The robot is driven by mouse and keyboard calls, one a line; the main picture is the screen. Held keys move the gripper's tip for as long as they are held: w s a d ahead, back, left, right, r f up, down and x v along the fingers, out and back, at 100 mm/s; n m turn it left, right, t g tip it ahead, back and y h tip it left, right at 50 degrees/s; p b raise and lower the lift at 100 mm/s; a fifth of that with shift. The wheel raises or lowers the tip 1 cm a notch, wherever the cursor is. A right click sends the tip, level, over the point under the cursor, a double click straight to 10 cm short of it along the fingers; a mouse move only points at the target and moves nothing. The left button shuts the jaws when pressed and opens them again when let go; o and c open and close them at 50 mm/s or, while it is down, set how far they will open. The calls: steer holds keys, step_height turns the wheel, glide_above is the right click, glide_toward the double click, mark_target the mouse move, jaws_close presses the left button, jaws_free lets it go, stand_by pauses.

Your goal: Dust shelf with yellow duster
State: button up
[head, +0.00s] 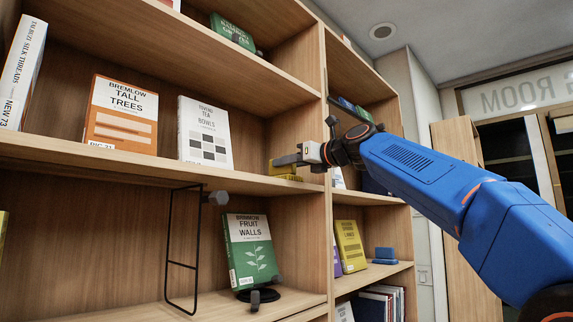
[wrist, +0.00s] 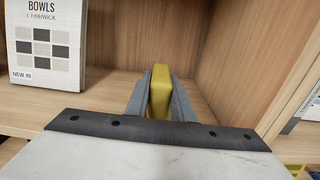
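The yellow duster (head: 283,170) is at the right end of the middle shelf (head: 150,168), beside the upright divider. My gripper (head: 283,160) reaches in from the right around the divider's front edge. In the wrist view, the duster (wrist: 160,90) stands between the two grey fingers (wrist: 160,98), which press close on both its sides. Its lower part is hidden by the gripper body. I cannot tell whether the duster touches the shelf board.
Tea Bowls (head: 206,133) and Tall Trees (head: 121,117) stand left of the duster on this shelf. The divider (head: 312,100) is close on the right. Below are Fruit Walls (head: 250,250) and a black wire frame (head: 168,250). A blue block (head: 385,255) sits in the right bay.

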steer(key=shift+r, duration=0.15)
jaws_close()
steer(key=shift+r, duration=0.85)
steer(key=shift+d, duration=0.15)
steer(key=v, duration=1.1)
steer(key=shift+s+d, duration=0.25)
steer(key=shift+s, duration=0.1)
stand_by(0.3)
